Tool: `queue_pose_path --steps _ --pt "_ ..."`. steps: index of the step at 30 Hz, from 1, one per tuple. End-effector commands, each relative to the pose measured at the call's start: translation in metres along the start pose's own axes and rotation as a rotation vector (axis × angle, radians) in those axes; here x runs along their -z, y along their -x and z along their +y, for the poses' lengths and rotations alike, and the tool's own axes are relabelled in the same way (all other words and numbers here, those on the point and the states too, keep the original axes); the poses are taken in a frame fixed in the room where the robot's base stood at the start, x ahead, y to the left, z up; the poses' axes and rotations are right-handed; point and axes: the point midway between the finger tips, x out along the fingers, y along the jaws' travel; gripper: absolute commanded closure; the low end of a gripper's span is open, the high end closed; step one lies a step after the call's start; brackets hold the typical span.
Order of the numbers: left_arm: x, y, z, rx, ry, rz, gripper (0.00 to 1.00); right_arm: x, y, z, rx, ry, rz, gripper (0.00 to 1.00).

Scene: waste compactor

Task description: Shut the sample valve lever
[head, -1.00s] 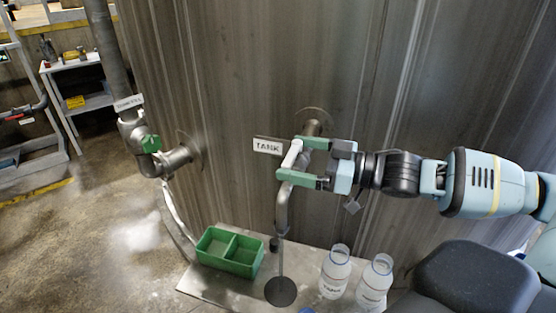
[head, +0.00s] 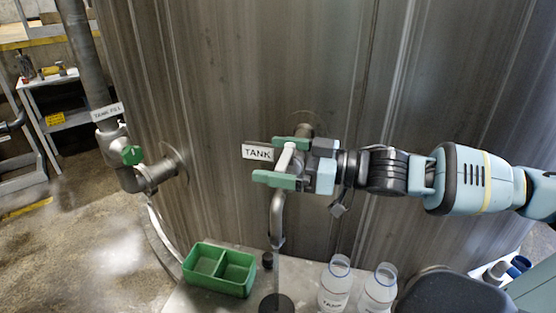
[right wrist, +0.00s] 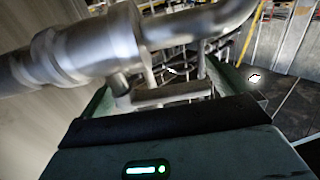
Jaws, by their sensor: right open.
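The sample valve is on a bent metal pipe (head: 277,219) coming out of the tank wall, beside a white "TANK" sign (head: 257,152). Its pale lever (head: 286,158) slants downward. My right gripper (head: 271,161) reaches in from the right with its green fingers apart, one above and one below the lever, which shows between them. I cannot tell whether either finger touches it. In the right wrist view the metal pipe (right wrist: 95,50) runs close across the jaws, with a grey bar below it. A thin pale line hangs below the spout; I cannot tell whether it is liquid. My left gripper is not in view.
Below are a green two-part tray (head: 220,270), a black round drain (head: 276,304) and two clear bottles (head: 335,285) on a grey shelf. Left is another pipe with a green handle (head: 132,155) and a "TANK FILL" sign. White vapour hangs over the floor at left.

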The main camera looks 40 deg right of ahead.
Motion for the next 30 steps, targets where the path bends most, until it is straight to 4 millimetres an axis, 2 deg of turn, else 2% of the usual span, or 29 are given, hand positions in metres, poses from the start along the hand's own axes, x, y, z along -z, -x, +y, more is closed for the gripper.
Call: queue_pose_path --steps 6,7,18,19,30 --pt "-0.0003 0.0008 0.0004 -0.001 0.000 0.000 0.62 0.0003 0.0000 -0.0001 0.000 0.000 0.000 0.00" --pt "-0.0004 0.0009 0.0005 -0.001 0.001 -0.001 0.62 0.0003 0.0000 -0.0001 0.000 0.000 0.000 0.03" --pt "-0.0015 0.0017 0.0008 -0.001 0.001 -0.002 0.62 0.0002 0.0000 -0.0003 0.001 0.000 0.000 0.51" --pt "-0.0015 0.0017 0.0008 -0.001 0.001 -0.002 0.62 0.0001 0.0000 -0.0003 0.001 0.000 0.000 0.53" --pt "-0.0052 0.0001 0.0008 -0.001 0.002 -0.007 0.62 0.0003 -0.0074 -0.0011 -0.012 0.000 0.003 0.53"
